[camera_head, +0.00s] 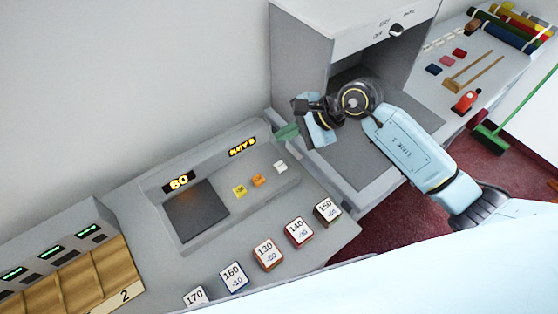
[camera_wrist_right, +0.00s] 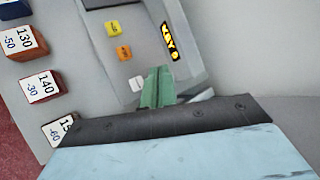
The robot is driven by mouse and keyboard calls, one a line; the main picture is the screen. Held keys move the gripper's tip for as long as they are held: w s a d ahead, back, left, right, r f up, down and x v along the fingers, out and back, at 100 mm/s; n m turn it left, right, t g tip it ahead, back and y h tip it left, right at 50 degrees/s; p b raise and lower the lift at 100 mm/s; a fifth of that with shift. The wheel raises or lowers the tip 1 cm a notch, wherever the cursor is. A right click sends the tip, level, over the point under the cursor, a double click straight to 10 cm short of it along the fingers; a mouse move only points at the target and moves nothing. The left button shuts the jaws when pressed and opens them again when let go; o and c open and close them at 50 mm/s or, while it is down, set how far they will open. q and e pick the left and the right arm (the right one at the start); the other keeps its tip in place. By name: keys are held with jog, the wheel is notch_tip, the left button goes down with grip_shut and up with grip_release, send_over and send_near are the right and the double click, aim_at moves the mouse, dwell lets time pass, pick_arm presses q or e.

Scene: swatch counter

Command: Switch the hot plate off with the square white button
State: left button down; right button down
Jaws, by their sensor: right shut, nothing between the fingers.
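The hot plate is a grey unit with a dark square plate (camera_head: 196,211) and a lit display reading 80 (camera_head: 179,181). Its square white button (camera_head: 280,167) sits at the right end of a row with a yellow button (camera_head: 239,191) and an orange button (camera_head: 257,180). The white button also shows in the wrist view (camera_wrist_right: 137,83), just left of my green fingertips. My right gripper (camera_head: 287,132) is shut and empty, above and beyond the white button in the head view. I cannot tell the height of its tips over the panel. My left gripper is not in view.
Numbered blocks, such as 150 (camera_head: 327,210) and 140 (camera_head: 299,231), stand along the counter's front. A second lit display (camera_head: 242,147) is near the white button. A grey cabinet (camera_head: 300,60) stands to the right, with my right arm in front of it.

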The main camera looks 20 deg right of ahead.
aim_at(285, 166)
notch_tip(285, 166, down, 8)
jog(key=b, duration=0.5)
jog(key=shift+f, duration=0.1)
jog(key=shift+f+b, duration=0.3)
jog(key=shift+b, duration=0.25)
dwell(1.6)
jog(key=shift+f+b, duration=0.4)
jog(key=shift+b, duration=0.15)
jog(key=shift+f+b, duration=0.5)
jog(key=shift+b, duration=0.05)
dwell(0.6)
jog(key=shift+r, duration=0.1)
jog(key=shift+r+p, duration=0.55)
jog(key=shift+r, duration=0.25)
